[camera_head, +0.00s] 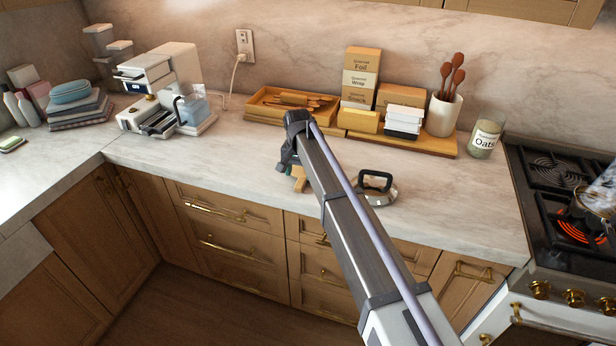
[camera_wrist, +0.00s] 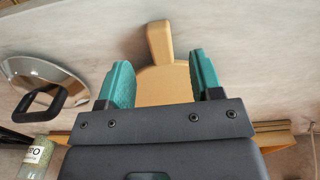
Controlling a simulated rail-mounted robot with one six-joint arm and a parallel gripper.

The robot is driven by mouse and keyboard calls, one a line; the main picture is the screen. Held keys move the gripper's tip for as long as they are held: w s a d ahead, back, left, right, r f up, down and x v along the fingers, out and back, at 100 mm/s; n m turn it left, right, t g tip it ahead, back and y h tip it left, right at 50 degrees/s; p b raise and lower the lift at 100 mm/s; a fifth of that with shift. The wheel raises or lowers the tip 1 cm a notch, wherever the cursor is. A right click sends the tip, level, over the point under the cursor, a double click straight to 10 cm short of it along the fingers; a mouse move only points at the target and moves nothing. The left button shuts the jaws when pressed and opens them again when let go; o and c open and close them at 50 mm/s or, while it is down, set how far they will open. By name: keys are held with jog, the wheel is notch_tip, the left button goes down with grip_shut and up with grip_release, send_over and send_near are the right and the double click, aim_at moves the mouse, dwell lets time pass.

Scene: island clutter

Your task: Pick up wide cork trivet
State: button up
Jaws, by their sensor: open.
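The wide cork trivet (camera_wrist: 166,86) is tan, with a round body and a short handle (camera_wrist: 159,42). In the wrist view it shows beyond and between the two teal fingers of my gripper (camera_wrist: 161,72). My gripper is open, and its dark body hides the near part of the trivet. I cannot tell how far the fingers are above it. In the head view my gripper (camera_head: 291,163) is low over the counter's front part. Only a tan piece of the trivet (camera_head: 299,180) shows there, beside my arm; the rest is hidden.
A metal lid with a black handle (camera_head: 377,188) lies just right of my arm; the lid also shows in the wrist view (camera_wrist: 62,72). A wooden tray (camera_head: 272,111), boxes, a utensil crock (camera_head: 443,114) and an oats jar (camera_head: 485,138) stand behind. The counter left of my gripper is clear.

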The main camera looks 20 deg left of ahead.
aim_at(300, 184)
jog(key=shift+f, duration=0.25)
notch_tip(300, 184, down, 5)
jog(key=b, duration=0.5)
jog(key=shift+w+f, duration=0.15)
jog(key=shift+f, duration=0.05)
jog(key=shift+r, duration=0.25)
jog(key=c, duration=1.1)
jog(key=shift+o, duration=0.2)
